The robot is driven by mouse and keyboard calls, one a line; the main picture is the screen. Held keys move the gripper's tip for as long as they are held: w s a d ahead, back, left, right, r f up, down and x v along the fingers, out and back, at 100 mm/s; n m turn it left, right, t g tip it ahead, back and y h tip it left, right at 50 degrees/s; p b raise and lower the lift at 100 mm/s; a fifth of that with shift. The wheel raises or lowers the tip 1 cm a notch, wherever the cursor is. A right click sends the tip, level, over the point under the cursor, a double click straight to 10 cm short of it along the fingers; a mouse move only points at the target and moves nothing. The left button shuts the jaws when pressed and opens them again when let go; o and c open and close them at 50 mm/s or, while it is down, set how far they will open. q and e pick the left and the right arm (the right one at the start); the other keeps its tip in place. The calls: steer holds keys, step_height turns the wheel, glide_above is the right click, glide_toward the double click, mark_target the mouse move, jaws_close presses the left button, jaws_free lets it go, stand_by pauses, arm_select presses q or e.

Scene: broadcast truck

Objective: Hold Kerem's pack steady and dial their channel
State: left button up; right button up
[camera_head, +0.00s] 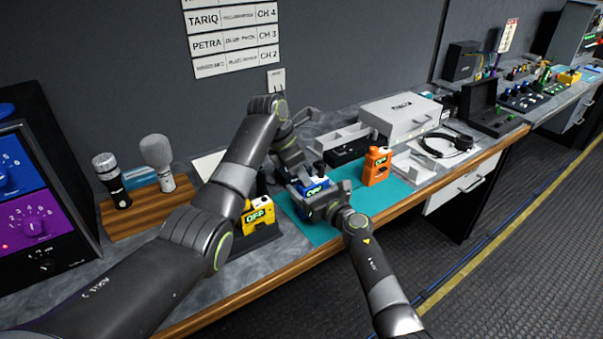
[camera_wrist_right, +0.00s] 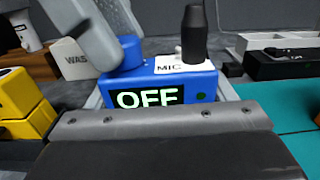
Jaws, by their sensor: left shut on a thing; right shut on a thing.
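The blue pack (camera_head: 313,186) stands on the teal mat (camera_head: 401,193). In the right wrist view the pack (camera_wrist_right: 205,84) shows OFF on its display, with a blue knob (camera_wrist_right: 128,54), a black antenna and a white MIC label on top. My left gripper (camera_head: 294,176) reaches down from behind; its grey fingers (camera_wrist_right: 110,32) are shut around the knob. My right gripper (camera_head: 325,201) is shut on the pack's body from the front, its jaw covering the lower face. On the wall list (camera_head: 236,40), Tariq CH 4 and Petra CH 3 are readable; the lowest row's name is blurred.
A yellow pack (camera_head: 258,215) reading OFF stands left of the blue one. An orange pack (camera_head: 377,167) stands on the mat to the right. The mat's front right is clear.

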arm_select(q)
steer(key=shift+w+m+g, duration=0.15)
steer(key=shift+m+g, duration=0.25)
steer(key=shift+m, duration=0.7)
steer(key=shift+w+m+g, duration=0.1)
steer(key=shift+m+g, duration=0.3)
steer(key=shift+m, duration=0.7)
steer(key=shift+a+m, duration=0.1)
steer(key=shift+m, duration=0.4)
steer(key=o, duration=1)
steer(key=shift+h, duration=0.3)
steer(key=v, duration=1.2)
steer(key=shift+w, duration=0.2)
arm_select(e)
steer(key=o, duration=1.1)
